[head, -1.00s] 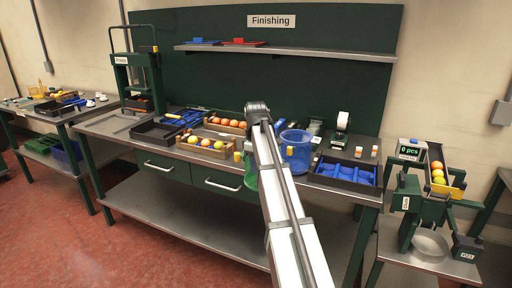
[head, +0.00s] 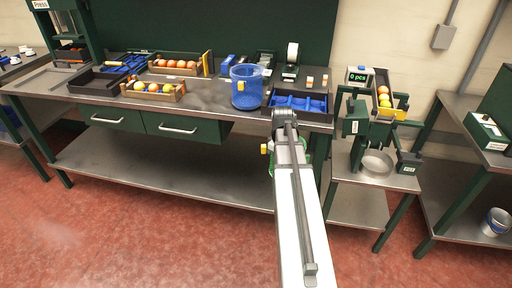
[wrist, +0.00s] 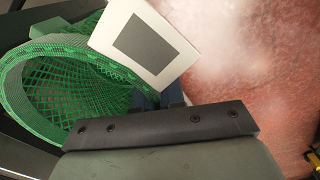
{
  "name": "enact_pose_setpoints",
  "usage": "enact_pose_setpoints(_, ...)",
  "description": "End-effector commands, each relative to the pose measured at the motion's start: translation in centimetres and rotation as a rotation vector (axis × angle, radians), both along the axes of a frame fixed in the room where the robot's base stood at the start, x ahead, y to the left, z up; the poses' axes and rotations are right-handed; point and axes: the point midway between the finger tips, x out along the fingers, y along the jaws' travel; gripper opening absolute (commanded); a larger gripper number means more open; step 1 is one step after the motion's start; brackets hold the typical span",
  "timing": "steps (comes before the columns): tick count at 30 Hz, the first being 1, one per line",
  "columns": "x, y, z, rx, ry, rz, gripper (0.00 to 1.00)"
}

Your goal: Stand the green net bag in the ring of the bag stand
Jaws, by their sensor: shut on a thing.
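The green net bag (wrist: 62,90) fills the left of the wrist view, its round mouth open toward the camera and its inside empty. My gripper (wrist: 160,100) is shut on its rim, beside a white card with a dark square. In the head view green netting (head: 307,165) shows beside my wrist, in front of the bench; my arm hides most of it and the fingertips. What looks like the bag stand's round grey ring (head: 377,165) is to the right, below a sloping chute. The bag is apart from it, to its left.
A blue container (head: 246,90) and a black tray with blue compartments (head: 299,103) stand on the bench's right end. The red floor in front is clear.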

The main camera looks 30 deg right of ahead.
Motion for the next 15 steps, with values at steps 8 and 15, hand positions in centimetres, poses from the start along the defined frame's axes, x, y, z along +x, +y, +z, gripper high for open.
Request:
enact_pose_setpoints(8, -5.0, -6.7, -2.0, 0.0, 0.0, 0.061, 0.0)
enact_pose_setpoints(15, -8.5, -11.5, -2.7, 0.001, 0.0, 0.145, 0.0)
